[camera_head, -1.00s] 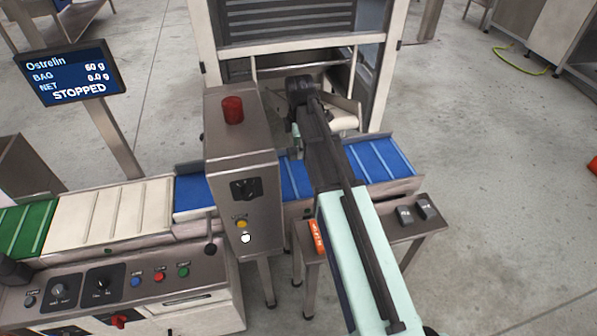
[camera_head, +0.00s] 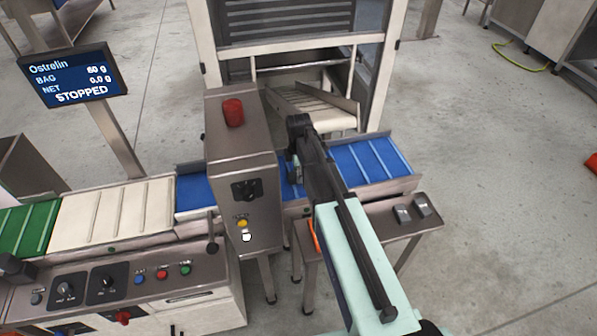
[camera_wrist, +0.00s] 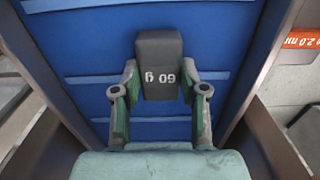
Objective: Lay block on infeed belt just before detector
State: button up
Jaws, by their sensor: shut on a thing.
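A dark grey block (camera_wrist: 160,65) marked in white, apparently "60 g" and reading upside down, is between the fingers of my gripper (camera_wrist: 161,98) in the wrist view. My gripper is shut on it, above the blue infeed belt (camera_wrist: 95,45). In the head view my gripper (camera_head: 294,172) is over the blue belt (camera_head: 370,160), close to the right side of the grey detector housing (camera_head: 242,165). My arm mostly hides the block there. Whether the block touches the belt cannot be told.
A pale chute (camera_head: 318,108) stands behind the belt. The screen (camera_head: 72,78) reads STOPPED. The belt's right part is clear.

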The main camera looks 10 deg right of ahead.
jog(key=shift+f, duration=0.15)
jog(key=o, duration=1.1)
jog(key=shift+o, duration=0.2)
notch_tip(320, 180, up, 12)
jog(key=b, duration=0.3)
